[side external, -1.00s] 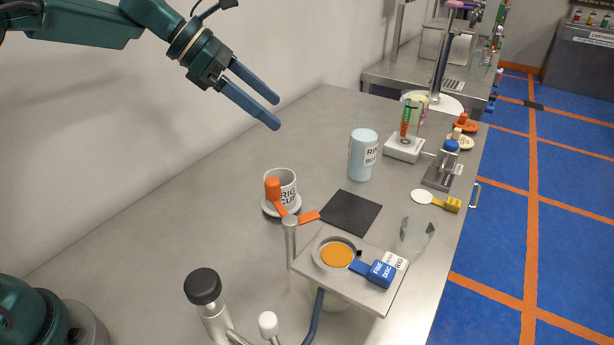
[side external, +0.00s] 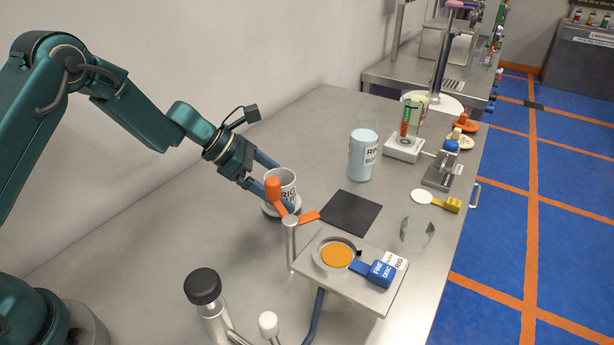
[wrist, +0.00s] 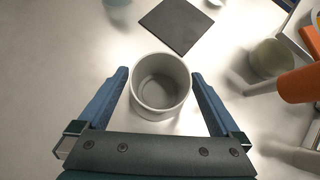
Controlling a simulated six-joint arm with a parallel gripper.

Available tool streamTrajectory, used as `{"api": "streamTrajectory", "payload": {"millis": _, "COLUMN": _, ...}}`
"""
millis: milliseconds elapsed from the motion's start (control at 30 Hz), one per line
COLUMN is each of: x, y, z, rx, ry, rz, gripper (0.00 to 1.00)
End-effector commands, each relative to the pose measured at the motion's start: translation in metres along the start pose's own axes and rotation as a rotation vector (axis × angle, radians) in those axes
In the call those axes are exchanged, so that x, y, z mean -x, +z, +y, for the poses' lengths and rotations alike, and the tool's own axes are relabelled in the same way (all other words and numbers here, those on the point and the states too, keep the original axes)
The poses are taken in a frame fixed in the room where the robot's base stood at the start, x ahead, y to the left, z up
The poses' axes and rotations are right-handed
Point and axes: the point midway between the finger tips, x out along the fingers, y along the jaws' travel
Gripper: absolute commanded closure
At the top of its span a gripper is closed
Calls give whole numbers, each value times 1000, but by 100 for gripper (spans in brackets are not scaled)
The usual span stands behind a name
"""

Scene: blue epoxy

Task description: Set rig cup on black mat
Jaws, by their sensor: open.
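In the wrist view the empty cup (wrist: 160,84) sits between the two blue fingers of my gripper (wrist: 160,82), with a gap showing on each side. My gripper (side external: 270,174) is open and low around the cup in the side view, where the near finger and cup are partly behind an orange handle. The black mat (side external: 350,212) lies flat and bare to the right of the cup; it also shows above the cup in the wrist view (wrist: 177,25).
An orange-handled metal stand (side external: 290,240) is close in front of the cup. A raised steel platform (side external: 385,293) with an orange-filled dish is near the mat's front edge. A light-blue bottle (side external: 362,158) stands behind the mat. The counter's left part is clear.

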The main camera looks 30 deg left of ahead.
Motion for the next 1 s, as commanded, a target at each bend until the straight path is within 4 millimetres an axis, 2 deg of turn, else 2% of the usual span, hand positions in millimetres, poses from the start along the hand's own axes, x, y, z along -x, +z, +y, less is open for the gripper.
{"api": "streamTrajectory", "payload": {"millis": 200, "x": -22, "y": 0, "z": 0, "rx": -1, "ry": -1, "rz": 1, "gripper": 0}}
{"api": "streamTrajectory", "payload": {"millis": 533, "x": -27, "y": 0, "z": 0, "rx": -1, "ry": 0, "rz": 0, "gripper": 0}}
{"api": "streamTrajectory", "payload": {"millis": 567, "x": -27, "y": 0, "z": 0, "rx": -1, "ry": 0, "rz": 0, "gripper": 8}}
{"api": "streamTrajectory", "payload": {"millis": 600, "x": -27, "y": 0, "z": 0, "rx": -1, "ry": 0, "rz": 0, "gripper": 23}}
{"api": "streamTrajectory", "payload": {"millis": 767, "x": -26, "y": 0, "z": 0, "rx": -1, "ry": 0, "rz": 0, "gripper": 84}}
{"api": "streamTrajectory", "payload": {"millis": 800, "x": -26, "y": 0, "z": 0, "rx": -1, "ry": 0, "rz": 0, "gripper": 91}}
{"api": "streamTrajectory", "payload": {"millis": 833, "x": -26, "y": 0, "z": 0, "rx": -1, "ry": 0, "rz": 0, "gripper": 91}}
{"api": "streamTrajectory", "payload": {"millis": 867, "x": -26, "y": 0, "z": 0, "rx": -1, "ry": 0, "rz": 0, "gripper": 100}}
{"api": "streamTrajectory", "payload": {"millis": 1000, "x": -26, "y": 0, "z": 0, "rx": -1, "ry": 0, "rz": 0, "gripper": 100}}
